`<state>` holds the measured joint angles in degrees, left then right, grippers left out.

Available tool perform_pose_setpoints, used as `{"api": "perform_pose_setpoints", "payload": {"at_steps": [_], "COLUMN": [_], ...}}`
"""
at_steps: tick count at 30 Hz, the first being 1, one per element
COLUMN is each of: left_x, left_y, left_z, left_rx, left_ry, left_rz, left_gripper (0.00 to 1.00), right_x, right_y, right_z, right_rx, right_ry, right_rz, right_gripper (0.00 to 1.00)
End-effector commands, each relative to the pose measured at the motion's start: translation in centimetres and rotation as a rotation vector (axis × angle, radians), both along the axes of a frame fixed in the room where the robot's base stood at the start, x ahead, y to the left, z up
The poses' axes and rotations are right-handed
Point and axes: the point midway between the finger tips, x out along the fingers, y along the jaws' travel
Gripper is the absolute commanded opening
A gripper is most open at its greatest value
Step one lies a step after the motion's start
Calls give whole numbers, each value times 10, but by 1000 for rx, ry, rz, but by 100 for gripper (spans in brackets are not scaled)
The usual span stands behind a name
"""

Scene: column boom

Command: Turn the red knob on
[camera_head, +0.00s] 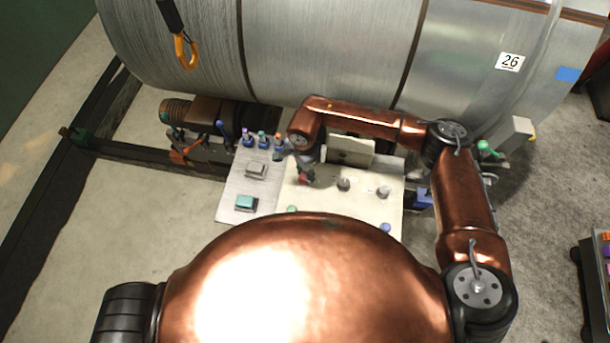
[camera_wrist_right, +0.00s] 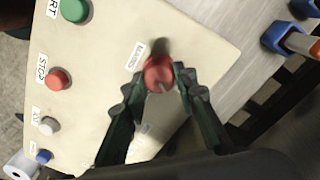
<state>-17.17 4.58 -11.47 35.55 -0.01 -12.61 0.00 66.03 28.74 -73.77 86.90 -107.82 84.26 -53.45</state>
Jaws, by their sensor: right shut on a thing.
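The red knob (camera_wrist_right: 159,73) sits on the cream panel, close to a small label, and has a pale notch mark on its edge. My right gripper (camera_wrist_right: 160,84) has its dark green fingers on either side of the knob and is shut on it. In the head view the red knob (camera_head: 304,178) is partly hidden under my right gripper (camera_head: 304,170), at the left part of the cream panel (camera_head: 330,205). My left gripper does not show in either view.
In the wrist view, a green button (camera_wrist_right: 75,10), a red stop button (camera_wrist_right: 59,79), a white button (camera_wrist_right: 49,125) and a blue one (camera_wrist_right: 44,157) line the panel. A large metal column (camera_head: 330,45) lies behind.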

Motion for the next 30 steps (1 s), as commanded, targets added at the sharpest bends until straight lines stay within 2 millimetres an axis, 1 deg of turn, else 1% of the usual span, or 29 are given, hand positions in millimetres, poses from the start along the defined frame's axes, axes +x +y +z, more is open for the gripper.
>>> {"api": "perform_pose_setpoints", "payload": {"at_steps": [1, 12, 21, 30], "left_x": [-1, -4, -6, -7], "left_y": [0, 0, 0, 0], "left_z": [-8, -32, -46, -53], "left_rx": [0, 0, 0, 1], "left_ry": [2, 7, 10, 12], "left_rz": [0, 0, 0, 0], "left_gripper": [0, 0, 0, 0], "right_x": [1, 0, -1, -1], "right_y": [0, 0, -1, -1], "right_z": [-3, -2, -1, 0], "right_rx": [3, 2, 2, 3], "right_ry": [-3, -2, -1, -2], "right_rz": [-44, -395, -671, -880], "right_gripper": [2, 2, 2, 2]}}
